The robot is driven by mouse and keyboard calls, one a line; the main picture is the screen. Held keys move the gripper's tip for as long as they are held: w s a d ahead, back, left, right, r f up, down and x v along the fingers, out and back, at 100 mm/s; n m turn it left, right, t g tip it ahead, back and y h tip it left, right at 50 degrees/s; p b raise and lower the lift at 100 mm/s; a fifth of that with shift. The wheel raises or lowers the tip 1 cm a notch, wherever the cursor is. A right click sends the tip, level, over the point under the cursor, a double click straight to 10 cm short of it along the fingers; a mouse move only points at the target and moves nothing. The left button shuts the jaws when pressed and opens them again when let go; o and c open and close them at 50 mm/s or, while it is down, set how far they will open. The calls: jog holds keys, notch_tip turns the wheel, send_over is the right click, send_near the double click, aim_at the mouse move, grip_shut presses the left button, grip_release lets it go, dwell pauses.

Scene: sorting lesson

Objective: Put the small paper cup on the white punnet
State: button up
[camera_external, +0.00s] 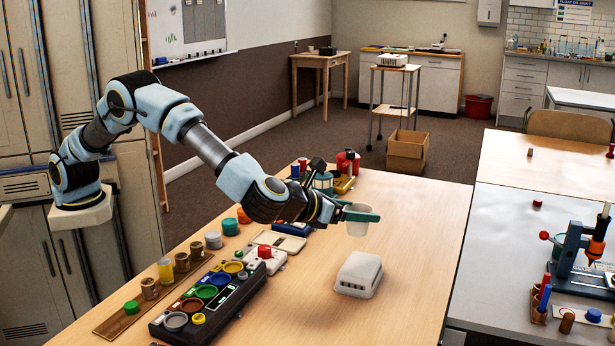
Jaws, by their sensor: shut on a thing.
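The small paper cup (357,226) is white and hangs upright in my gripper (360,214). The green fingers are shut on it near its rim, and they hide part of its upper side. The white punnet (358,274) sits on the wooden table, with slots along its near side and a flat-looking pale top. My gripper and the cup are above and behind the punnet in the picture, apart from it.
A black sorting tray with coloured round cups (207,292) and a wooden strip with small pots (150,289) lie at the left. A red-topped white box (264,257) stands left of the punnet. Red and teal items (346,163) crowd the back. The table (420,235) is clear right of the punnet.

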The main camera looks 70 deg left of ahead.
jog(key=shift+w+a, duration=0.75)
jog(key=shift+w, duration=0.3)
send_over(360, 264)
notch_tip(360, 264, down, 5)
jog(key=shift+f, duration=2.2)
jog(key=shift+f, duration=0.2)
jog(key=o, duration=1.3)
jog(key=shift+r, duration=0.1)
